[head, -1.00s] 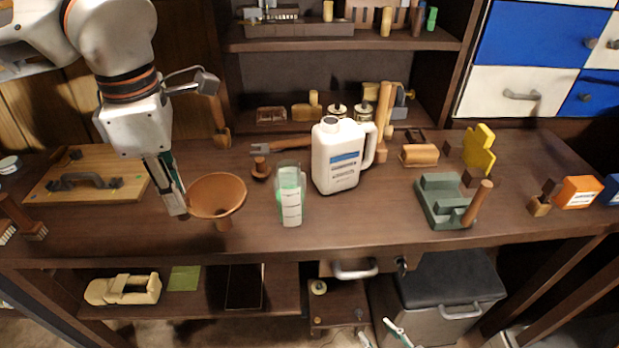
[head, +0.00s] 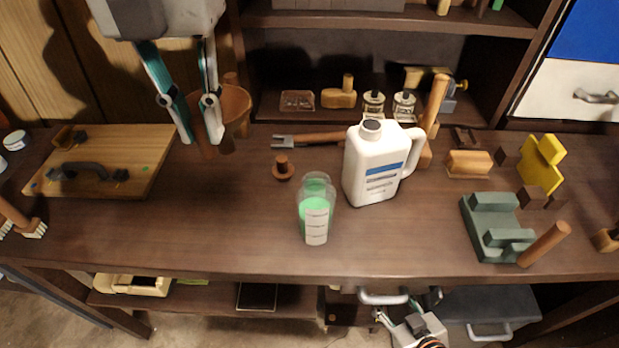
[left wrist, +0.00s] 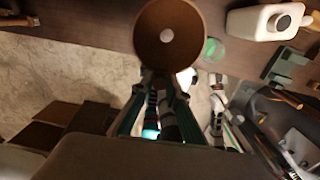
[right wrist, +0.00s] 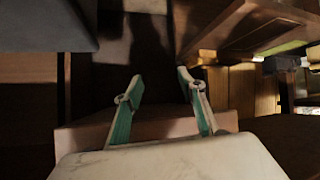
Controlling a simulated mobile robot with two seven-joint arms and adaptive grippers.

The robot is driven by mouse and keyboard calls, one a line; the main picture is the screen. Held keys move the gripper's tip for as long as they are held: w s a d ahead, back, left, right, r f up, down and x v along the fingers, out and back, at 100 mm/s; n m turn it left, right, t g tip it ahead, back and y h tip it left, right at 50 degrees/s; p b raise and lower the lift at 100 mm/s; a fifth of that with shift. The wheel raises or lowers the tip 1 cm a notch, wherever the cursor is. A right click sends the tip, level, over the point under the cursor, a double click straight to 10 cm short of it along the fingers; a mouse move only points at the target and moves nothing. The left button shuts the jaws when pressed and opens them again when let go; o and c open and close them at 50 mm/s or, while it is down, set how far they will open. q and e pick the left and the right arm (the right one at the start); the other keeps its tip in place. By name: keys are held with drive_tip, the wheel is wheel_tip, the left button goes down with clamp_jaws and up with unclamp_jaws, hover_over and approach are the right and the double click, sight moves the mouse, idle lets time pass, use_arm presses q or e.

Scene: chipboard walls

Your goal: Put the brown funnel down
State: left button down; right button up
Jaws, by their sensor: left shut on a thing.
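The brown funnel (head: 237,104) is at the back left of the workbench in the head view, wide mouth up. My left gripper (head: 203,138) comes down from above, in front of it, and partly hides it. In the left wrist view the funnel's round mouth (left wrist: 168,38) fills the top middle, with the fingers (left wrist: 160,78) closed at its near side. The left gripper is shut on the funnel. I cannot tell whether the spout touches the bench. My right gripper (right wrist: 160,85) is open and empty; it also shows low in front of the bench (head: 408,305).
A clear beaker with green contents (head: 316,210) and a white jug (head: 372,165) stand mid-bench. A wooden board (head: 100,165) lies left, a hammer (head: 318,139) at the back, a green vise-like block (head: 495,225) right. The front left bench (head: 200,230) is clear.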

use_arm(q)
drive_tip(key=shift+s+f, duration=0.15)
drive_tip(key=shift+f, duration=0.05)
wheel_tip(320, 180, down, 20)
drive_tip(key=shift+r, duration=0.2)
idle(0.3)
drive_tip(key=shift+f, duration=0.15)
drive_tip(key=c, duration=2)
unclamp_jaws()
wheel_tip(320, 180, up, 12)
drive_tip(key=shift+r+b, duration=0.2)
drive_tip(key=shift+b, duration=0.1)
